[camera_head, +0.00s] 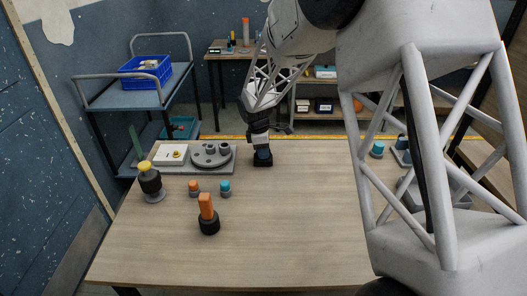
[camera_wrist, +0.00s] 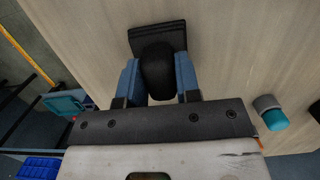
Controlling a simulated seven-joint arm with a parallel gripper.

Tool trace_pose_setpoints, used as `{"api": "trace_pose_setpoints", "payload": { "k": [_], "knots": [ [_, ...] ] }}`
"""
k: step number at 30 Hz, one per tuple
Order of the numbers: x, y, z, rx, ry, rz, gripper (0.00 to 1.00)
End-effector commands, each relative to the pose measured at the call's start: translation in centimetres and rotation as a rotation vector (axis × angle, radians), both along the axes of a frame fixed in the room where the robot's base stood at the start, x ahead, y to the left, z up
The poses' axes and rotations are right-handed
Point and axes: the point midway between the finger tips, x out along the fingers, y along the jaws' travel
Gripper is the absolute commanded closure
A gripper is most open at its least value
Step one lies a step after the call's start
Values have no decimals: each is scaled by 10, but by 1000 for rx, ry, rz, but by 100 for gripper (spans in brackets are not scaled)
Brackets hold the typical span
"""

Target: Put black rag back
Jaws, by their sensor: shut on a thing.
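My gripper (camera_wrist: 161,82) is shut on a black thing, which I take to be the black rag (camera_wrist: 158,70). In the wrist view it looks like a rounded black lump between the two blue fingers, with a flat dark rectangular part beyond it. In the head view my gripper (camera_head: 263,152) points down near the far edge of the wooden table (camera_head: 270,230). The black rag (camera_head: 262,162) shows as a dark patch under the fingers. I cannot tell whether it touches the table.
A grey tray (camera_head: 222,172) with a round grey fixture stands left of my gripper. A yellow-topped black item (camera_head: 150,182), an orange-handled tool (camera_head: 207,214) and small orange and teal-capped pieces (camera_head: 225,188) stand nearby. A cart with a blue crate (camera_head: 146,72) is behind. The table's middle is clear.

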Motion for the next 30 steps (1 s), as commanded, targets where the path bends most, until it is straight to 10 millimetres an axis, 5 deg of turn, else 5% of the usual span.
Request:
{"api": "trace_pose_setpoints", "payload": {
  "k": [15, 16, 20, 30],
  "knots": [
    [0, 0, -7, 0, -1, 0, 100],
    [0, 0, -6, 0, -1, 0, 66],
    [0, 0, -6, 0, -1, 0, 46],
    [0, 0, -6, 0, -1, 0, 44]
  ]
}}
